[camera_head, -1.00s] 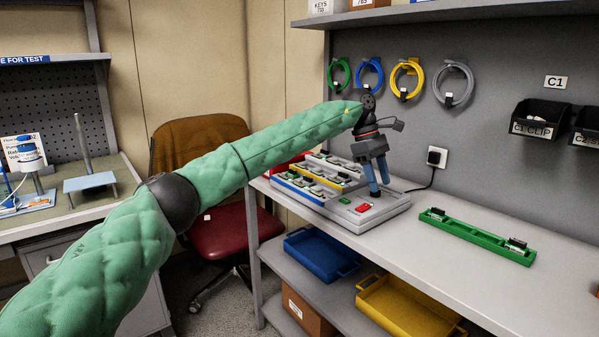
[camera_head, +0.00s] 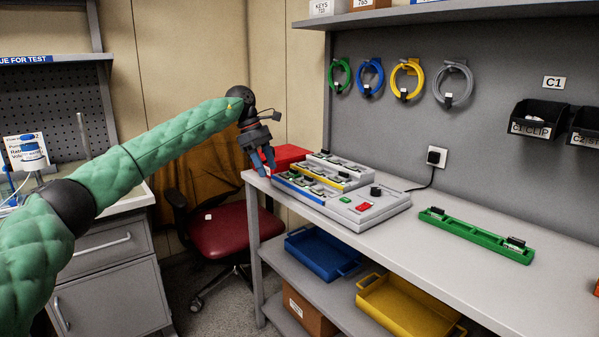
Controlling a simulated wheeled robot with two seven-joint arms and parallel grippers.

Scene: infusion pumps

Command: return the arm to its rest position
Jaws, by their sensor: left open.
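My left arm, in a green quilted sleeve (camera_head: 165,145), reaches in from the left of the head view. My left gripper (camera_head: 264,172) points down, open and with nothing seen between its blue-tipped fingers. It is at the left end of the workbench, beside a red box (camera_head: 289,156) and the left edge of the stepped grey test unit (camera_head: 372,208). Whether the fingers touch anything cannot be told. My right gripper is not in view.
A green rail (camera_head: 475,236) lies on the grey bench (camera_head: 440,273). Blue (camera_head: 318,262) and yellow (camera_head: 405,310) trays sit on the shelf below. A red chair (camera_head: 230,232) stands left of the bench. Coiled cables hang on the back panel.

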